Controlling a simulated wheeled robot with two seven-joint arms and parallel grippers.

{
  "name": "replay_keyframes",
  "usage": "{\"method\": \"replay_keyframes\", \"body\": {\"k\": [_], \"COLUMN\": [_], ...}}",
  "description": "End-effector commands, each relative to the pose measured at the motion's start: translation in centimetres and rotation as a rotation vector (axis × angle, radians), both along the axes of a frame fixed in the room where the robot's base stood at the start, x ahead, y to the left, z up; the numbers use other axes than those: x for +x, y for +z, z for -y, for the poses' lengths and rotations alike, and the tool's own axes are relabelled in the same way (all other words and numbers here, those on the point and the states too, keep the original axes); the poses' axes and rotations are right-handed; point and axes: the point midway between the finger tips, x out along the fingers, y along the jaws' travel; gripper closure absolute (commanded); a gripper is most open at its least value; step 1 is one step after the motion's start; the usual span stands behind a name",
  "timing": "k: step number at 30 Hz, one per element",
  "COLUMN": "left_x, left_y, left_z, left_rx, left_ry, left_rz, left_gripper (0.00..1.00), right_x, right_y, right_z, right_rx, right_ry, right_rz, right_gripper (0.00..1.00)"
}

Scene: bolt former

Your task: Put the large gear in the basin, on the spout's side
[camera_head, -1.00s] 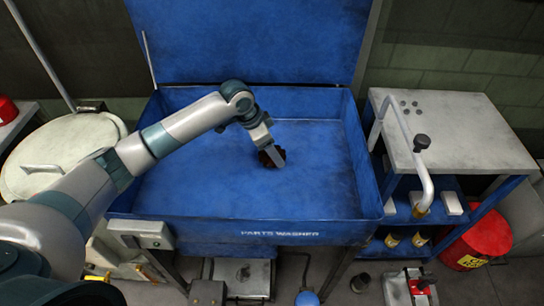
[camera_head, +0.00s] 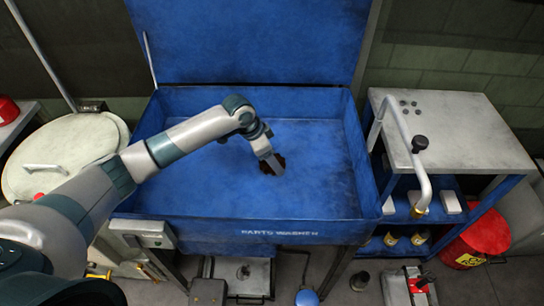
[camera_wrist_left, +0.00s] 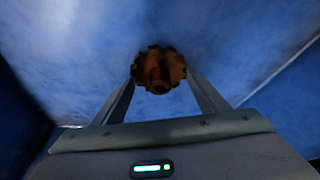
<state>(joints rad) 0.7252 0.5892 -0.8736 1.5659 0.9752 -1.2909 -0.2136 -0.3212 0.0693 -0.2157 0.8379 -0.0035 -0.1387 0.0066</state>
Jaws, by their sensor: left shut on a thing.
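The large gear (camera_wrist_left: 158,70) is dark brown and toothed, and it sits between the fingertips in the left wrist view. In the head view the gear (camera_head: 267,167) shows as a small dark shape, partly hidden by the fingers. My left gripper (camera_head: 273,165) is shut on it, inside the blue basin (camera_head: 315,190), around the middle of its floor. Whether the gear touches the floor I cannot tell. A curved pale pipe (camera_head: 406,140), perhaps the spout, stands right of the basin. My right gripper is not in view.
The basin floor around the gear looks clear. Blue walls surround it, with a raised lid (camera_head: 250,40) behind. A grey-topped cart (camera_head: 460,130) stands to the right, a red bin (camera_head: 480,240) beside it. A round pale lid (camera_head: 65,155) is at the left.

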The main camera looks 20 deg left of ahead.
Motion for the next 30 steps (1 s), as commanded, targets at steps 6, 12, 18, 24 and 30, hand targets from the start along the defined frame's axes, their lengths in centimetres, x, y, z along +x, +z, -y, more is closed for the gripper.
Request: {"method": "replay_keyframes", "body": {"k": [6,12,18,24,30], "left_x": [0.0,0.0,0.0,-0.3,-1.1], "left_y": [-0.2,-0.2,0.1,1.6,4.5], "left_z": [0.0,0.0,-0.1,-0.6,-1.5], "left_rx": [0.000,0.000,0.001,0.000,0.000], "left_ry": [0.000,0.000,0.000,-0.001,0.000], "left_rz": [0.000,0.000,0.001,0.002,0.003], "left_gripper": [0.14,0.14,0.14,0.14,0.14], "right_x": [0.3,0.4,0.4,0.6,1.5], "right_y": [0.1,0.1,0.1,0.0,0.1], "right_z": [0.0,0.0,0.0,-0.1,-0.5], "right_rx": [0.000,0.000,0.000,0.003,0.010], "right_ry": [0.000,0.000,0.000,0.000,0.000], "right_rz": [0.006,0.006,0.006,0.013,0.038], "right_gripper": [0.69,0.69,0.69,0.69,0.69]}}
